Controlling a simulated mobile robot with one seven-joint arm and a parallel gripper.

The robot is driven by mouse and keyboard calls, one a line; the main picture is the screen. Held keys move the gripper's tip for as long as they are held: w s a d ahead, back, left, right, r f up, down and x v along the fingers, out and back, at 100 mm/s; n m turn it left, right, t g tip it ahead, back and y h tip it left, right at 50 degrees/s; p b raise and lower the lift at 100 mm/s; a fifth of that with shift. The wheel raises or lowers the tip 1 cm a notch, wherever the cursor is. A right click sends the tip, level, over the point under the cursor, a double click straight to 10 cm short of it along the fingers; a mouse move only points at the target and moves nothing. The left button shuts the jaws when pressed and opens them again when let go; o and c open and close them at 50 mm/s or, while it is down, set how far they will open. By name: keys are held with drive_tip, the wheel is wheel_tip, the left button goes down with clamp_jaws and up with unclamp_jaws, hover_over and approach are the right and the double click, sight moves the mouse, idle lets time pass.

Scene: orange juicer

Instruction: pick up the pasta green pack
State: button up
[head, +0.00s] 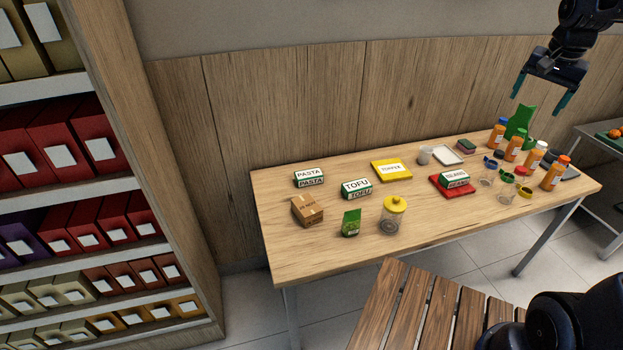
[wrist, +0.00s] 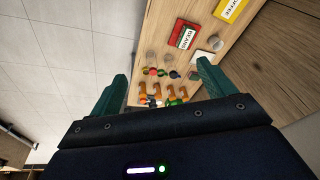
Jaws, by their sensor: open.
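The pasta green pack (head: 311,178) is a small white and green box lettered PASTA. It lies at the back left of the wooden table (head: 330,262) in the head view. It does not show in the wrist view. My gripper (head: 541,97) is open and empty, raised above the far right end of the table, well to the right of the pack. In the wrist view its two green fingers (wrist: 161,72) are spread apart with nothing held between them.
Near the pack are a TOFU box (head: 356,188), a cardboard box (head: 307,210), a green pouch (head: 351,223) and a yellow-lidded jar (head: 393,216). A yellow COFFEE pack (head: 391,170) lies mid-table. Several orange bottles (head: 555,173) crowd the right end. A shelf (head: 165,180) stands left.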

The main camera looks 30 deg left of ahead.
drive_tip(key=w+a+f+m, duration=0.1)
drive_tip(key=w+a+f, duration=0.25)
drive_tip(key=a, duration=0.55)
drive_tip(key=w+a+f+m+g+h, duration=0.15)
drive_tip(key=w+a, duration=0.25)
drive_tip(key=a, duration=0.4)
drive_tip(key=w+a+f+t, duration=0.1)
drive_tip(key=w+a+f, duration=0.3)
drive_tip(key=a, duration=0.5)
drive_tip(key=m+t+h, duration=0.1)
drive_tip(key=m+h, duration=0.1)
drive_tip(key=m, duration=0.2)
approach(308, 174)
drive_tip(key=shift+a+r+n, duration=0.1)
drive_tip(key=shift+a+n, duration=0.05)
drive_tip(key=shift+n, duration=0.1)
drive_tip(key=shift+a, duration=0.1)
drive_tip(key=shift+f, duration=0.45)
drive_tip(key=x, duration=0.5)
drive_tip(key=shift+r, duration=0.1)
drive_tip(key=x, duration=0.4)
drive_tip(key=shift+w+d, duration=0.25)
drive_tip(key=shift+d, duration=0.1)
drive_tip(key=shift+w+d+f, duration=0.1)
drive_tip(key=shift+f, duration=0.4)
drive_tip(key=shift+f, duration=0.2)
